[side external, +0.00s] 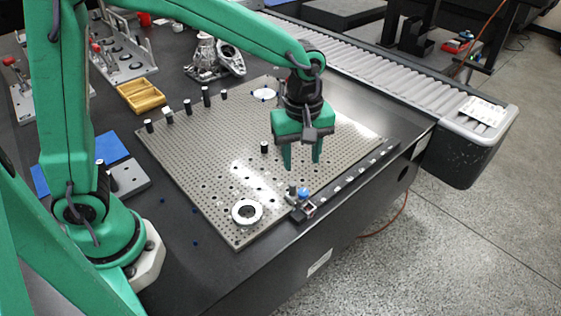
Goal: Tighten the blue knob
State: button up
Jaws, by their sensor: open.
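The blue knob (303,193) is small and sits on a little fixture (306,209) at the front edge of the perforated plate. My gripper (303,165) points down with its two green fingers apart and nothing between them. In the side external view it is just above the knob in the picture, apart from it. How far it is above the plate cannot be told exactly. The knob is not covered by the fingers.
The perforated plate (215,160) carries a white ring (247,211) and several black posts. A yellow tray (140,96), a blue mat (112,148) and metal castings (205,58) lie farther left and back. A roller conveyor (380,65) runs behind.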

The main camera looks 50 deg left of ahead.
jog(key=s+a+r+m+t, duration=0.2)
jog(key=s+a+r+m, duration=0.2)
jog(key=a+r, duration=0.2)
jog(key=shift+s+a+r+m+h, duration=0.15)
jog(key=shift+s+m+h, duration=0.05)
jog(key=shift+m+h, duration=0.1)
dwell(0.3)
dwell(0.4)
jog(key=n+g, duration=0.2)
jog(key=n, duration=0.5)
send_over(303, 191)
notch_tip(303, 191, down, 7)
jog(key=shift+f, duration=0.2)
jog(key=shift+f, duration=0.1)
jog(key=shift+f, duration=3.8)
